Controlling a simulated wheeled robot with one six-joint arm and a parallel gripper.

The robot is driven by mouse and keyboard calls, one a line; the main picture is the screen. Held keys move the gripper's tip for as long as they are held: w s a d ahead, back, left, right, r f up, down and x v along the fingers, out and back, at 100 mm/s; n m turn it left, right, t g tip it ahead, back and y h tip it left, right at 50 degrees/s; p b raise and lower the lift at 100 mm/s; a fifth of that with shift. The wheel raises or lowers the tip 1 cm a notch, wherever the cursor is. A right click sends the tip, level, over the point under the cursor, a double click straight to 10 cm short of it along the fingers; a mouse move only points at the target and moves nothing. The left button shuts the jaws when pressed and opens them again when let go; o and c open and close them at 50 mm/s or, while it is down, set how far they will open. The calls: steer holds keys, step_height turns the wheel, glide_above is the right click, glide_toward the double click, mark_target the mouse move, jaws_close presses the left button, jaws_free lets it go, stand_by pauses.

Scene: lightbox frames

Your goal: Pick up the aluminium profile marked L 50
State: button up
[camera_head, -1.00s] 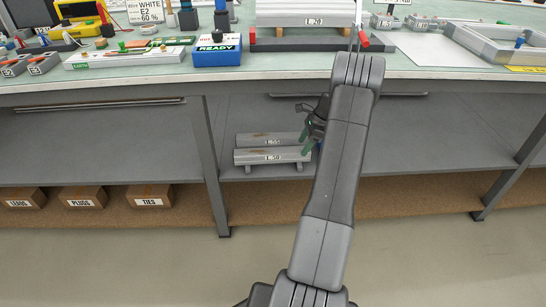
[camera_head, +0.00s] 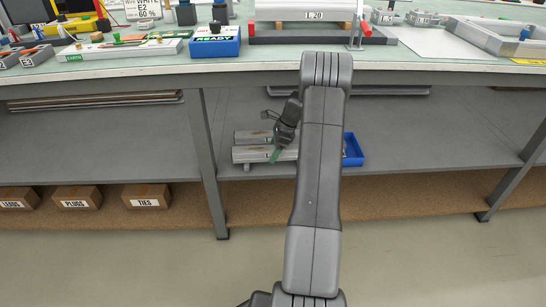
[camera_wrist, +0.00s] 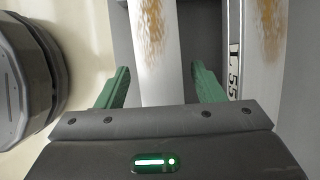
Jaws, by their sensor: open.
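Two grey aluminium profiles with brownish stains lie side by side on the lower shelf. The front profile (camera_head: 246,156) has its label mostly hidden behind my gripper (camera_head: 275,153); a second earlier it read L 50. The rear profile (camera_head: 252,135) is marked L 55, readable in the wrist view (camera_wrist: 262,60). In the wrist view my gripper (camera_wrist: 158,88) is open, its green fingers on either side of the front profile (camera_wrist: 155,50). The right finger lines up with the gap between the profiles. Whether the fingers touch it I cannot tell.
A blue bin (camera_head: 353,150) stands on the shelf to the right of the profiles, partly behind my arm. The worktop (camera_head: 430,65) overhangs the shelf (camera_head: 420,140). A table leg (camera_head: 207,160) stands left of the profiles. Another profile marked L 20 (camera_head: 285,14) is on the worktop.

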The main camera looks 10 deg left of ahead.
steer(key=shift+a+f, duration=0.1)
steer(key=shift+f, duration=0.1)
steer(key=shift+c, duration=0.2)
steer(key=c, duration=1.2)
steer(key=shift+r, duration=0.1)
